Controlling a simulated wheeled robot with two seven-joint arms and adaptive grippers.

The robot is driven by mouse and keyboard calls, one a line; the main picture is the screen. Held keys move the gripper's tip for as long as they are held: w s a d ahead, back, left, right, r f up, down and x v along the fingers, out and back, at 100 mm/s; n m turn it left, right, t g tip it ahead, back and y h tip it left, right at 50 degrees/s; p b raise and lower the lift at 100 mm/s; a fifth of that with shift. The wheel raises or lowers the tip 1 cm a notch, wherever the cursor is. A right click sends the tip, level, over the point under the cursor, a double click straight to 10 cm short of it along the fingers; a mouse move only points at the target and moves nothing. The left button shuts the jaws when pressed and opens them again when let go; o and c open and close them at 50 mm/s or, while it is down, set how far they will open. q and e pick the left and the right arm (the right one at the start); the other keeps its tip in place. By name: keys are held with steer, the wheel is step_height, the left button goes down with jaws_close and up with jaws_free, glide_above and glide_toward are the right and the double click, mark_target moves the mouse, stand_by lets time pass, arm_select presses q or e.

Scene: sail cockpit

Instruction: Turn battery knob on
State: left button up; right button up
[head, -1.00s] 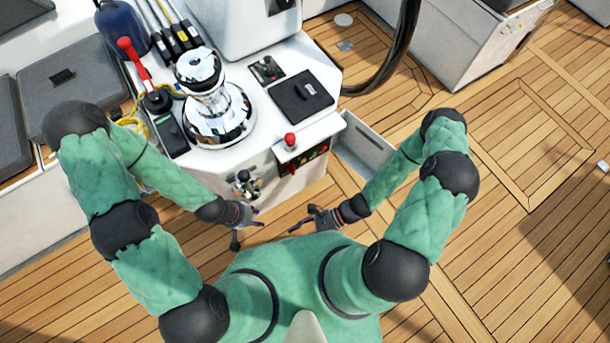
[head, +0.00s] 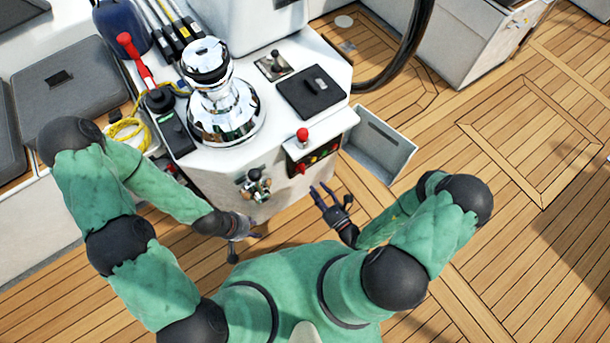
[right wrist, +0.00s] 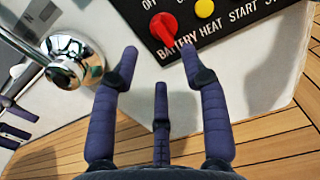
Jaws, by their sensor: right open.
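The red battery knob (right wrist: 163,27) sits on a black panel (right wrist: 215,15) labelled "BATTERY HEAT START" in the right wrist view. Its pointer is tilted in the picture; which setting it marks is hard to tell. In the head view the panel (head: 318,155) is on the front of the white console, with the red knob (head: 302,168) at its lower left. My right gripper (head: 322,193) is open and empty, just below and in front of the panel. In the right wrist view its spread fingers (right wrist: 160,60) point at the panel, apart from the knob. My left gripper (head: 248,230) hangs low at the left, its fingers unclear.
An open white compartment (head: 380,148) lies to the right. The teak deck is clear.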

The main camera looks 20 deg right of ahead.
mark_target(303, 173)
steer(key=shift+b+x, duration=0.95)
steer(key=shift+x, duration=3.1)
jaws_close()
